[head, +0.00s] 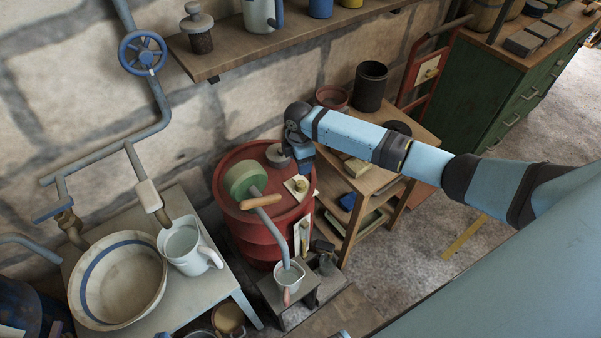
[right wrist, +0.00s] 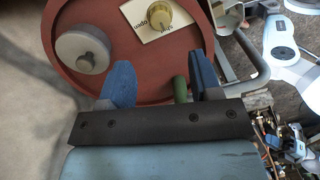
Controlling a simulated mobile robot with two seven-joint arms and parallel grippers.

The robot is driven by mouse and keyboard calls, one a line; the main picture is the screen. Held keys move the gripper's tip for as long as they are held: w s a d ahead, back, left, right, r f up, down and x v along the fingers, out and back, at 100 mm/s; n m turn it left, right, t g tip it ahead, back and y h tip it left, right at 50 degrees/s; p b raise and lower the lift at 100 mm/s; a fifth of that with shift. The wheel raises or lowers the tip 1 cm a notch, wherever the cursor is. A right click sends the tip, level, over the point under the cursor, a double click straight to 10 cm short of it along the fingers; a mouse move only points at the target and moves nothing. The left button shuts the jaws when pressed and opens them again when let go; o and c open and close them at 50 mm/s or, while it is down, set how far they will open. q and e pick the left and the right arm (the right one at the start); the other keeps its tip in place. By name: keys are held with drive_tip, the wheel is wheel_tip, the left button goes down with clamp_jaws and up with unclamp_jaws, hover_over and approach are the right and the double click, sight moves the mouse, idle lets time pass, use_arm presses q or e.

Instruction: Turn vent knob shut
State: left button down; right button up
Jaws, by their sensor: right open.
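The vent knob (right wrist: 180,12) is a small brass-coloured knob on a cream label plate (right wrist: 149,33) on the red drum's lid. The plate has lettering near the knob; the knob's exact setting is unclear. In the head view the plate (head: 291,190) is on the drum top, below my right gripper (head: 304,167). In the right wrist view my right gripper (right wrist: 160,78) is open, with its blue fingers apart and short of the knob. It is not touching the knob. My left gripper is not in view.
A wooden shelf stand (head: 352,224) is right of the drum. A table with a bowl (head: 118,280) and jug (head: 187,246) is left.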

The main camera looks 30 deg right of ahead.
wheel_tip(320, 180, up, 4)
drive_tip(key=shift+f, duration=0.25)
idle(0.5)
